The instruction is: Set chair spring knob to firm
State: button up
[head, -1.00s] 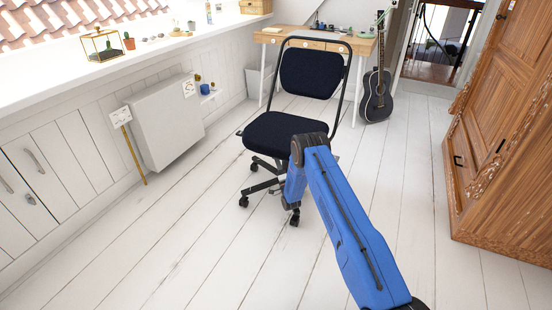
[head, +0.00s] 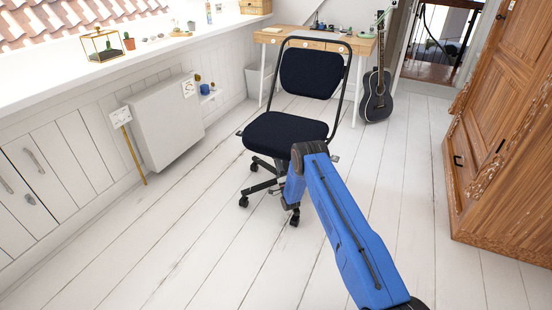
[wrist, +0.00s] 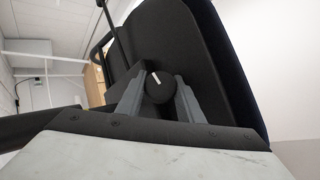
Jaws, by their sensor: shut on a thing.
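The dark blue office chair (head: 285,128) stands on the floor in the middle of the head view, its seat and backrest in sight. In the wrist view I see the underside of the chair seat (wrist: 190,60) and a round black knob (wrist: 159,87) with a white pointer line. The line points up and slightly left in that picture. My gripper (wrist: 158,95) is shut on the knob, one grey finger on each side. In the head view my blue arm hides the gripper and the knob. I can make out no setting marks around the knob.
A wooden desk (head: 318,40) stands behind the chair, with a guitar (head: 377,96) to its right. A carved wooden wardrobe (head: 510,130) is on the right. A white radiator panel (head: 167,118) is on the left. White floorboards around the chair are clear.

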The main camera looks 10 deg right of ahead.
jog(key=o, duration=1.1)
jog(key=shift+c, duration=0.2)
